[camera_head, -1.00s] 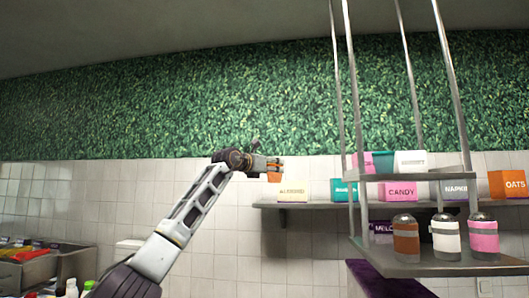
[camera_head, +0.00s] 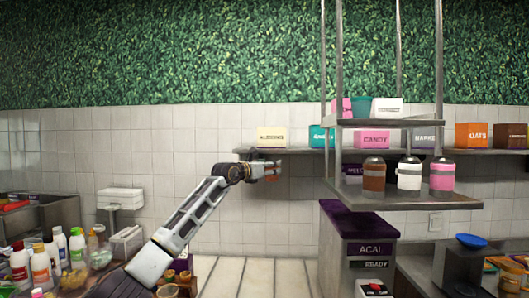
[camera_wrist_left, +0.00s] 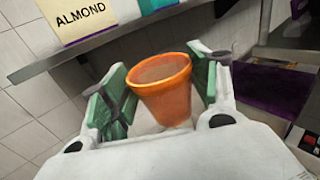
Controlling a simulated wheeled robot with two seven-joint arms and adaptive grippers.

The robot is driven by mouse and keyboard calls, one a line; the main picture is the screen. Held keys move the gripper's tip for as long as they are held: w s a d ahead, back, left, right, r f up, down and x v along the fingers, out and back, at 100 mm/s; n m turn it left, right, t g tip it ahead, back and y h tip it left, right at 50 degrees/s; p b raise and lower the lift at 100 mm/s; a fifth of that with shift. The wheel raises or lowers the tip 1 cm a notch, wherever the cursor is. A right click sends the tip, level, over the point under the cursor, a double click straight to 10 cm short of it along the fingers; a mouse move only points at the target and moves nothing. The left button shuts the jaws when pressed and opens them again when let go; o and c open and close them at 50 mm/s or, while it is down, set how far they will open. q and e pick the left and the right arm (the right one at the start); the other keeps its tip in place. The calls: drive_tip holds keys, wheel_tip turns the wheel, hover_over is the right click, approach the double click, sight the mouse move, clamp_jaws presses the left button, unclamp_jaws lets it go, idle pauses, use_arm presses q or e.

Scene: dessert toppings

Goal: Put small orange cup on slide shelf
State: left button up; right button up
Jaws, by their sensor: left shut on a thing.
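The small orange cup (camera_wrist_left: 165,92) is between the green finger pads of my left gripper (camera_wrist_left: 160,85) in the left wrist view. The gripper is shut on it, and its open rim faces up toward the camera. In the head view, the left gripper (camera_head: 268,170) is just below the wall shelf edge under the almond box, and only a bit of orange shows at its fingers. A metal hanging shelf (camera_head: 405,202) with two tiers is to the right of the gripper, apart from it. A long wall shelf (camera_head: 300,150) runs behind. My right gripper is not in view.
Brown, white and pink bottles (camera_head: 408,174) line the hanging shelf's lower tier; boxes, including a candy box (camera_head: 372,139), show around its upper part. A purple-topped acai unit (camera_head: 356,225) stands below. Several sauce bottles (camera_head: 58,250) are at lower left. The floor ahead is clear.

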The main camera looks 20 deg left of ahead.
use_arm(q)
drive_tip(key=s+d+f, duration=0.1)
drive_tip(key=s+f, duration=0.2)
drive_tip(key=f, duration=0.9)
drive_tip(key=s+d+f+h, duration=0.1)
drive_tip(key=s+d+f, duration=0.1)
drive_tip(key=f, duration=0.9)
drive_tip(key=s+d+f, duration=0.1)
drive_tip(key=s+f, duration=0.2)
drive_tip(key=f, duration=0.9)
drive_tip(key=s+f, duration=1.9)
drive_tip(key=s, duration=0.3)
drive_tip(key=s+d+f+n+y+b, duration=0.2)
drive_tip(key=s+d+f+n+y, duration=0.1)
drive_tip(key=s, duration=0.5)
drive_tip(key=shift+s+d+f+t+y+b, duration=0.15)
drive_tip(key=shift+d+f+t+y+b, duration=0.25)
drive_tip(key=shift+d+f+y, duration=0.8)
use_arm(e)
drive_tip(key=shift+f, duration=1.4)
use_arm(q)
drive_tip(key=shift+d+r+y, duration=0.25)
drive_tip(key=shift+r+y, duration=0.1)
drive_tip(key=shift+y, duration=0.05)
drive_tip(key=shift+a, duration=0.1)
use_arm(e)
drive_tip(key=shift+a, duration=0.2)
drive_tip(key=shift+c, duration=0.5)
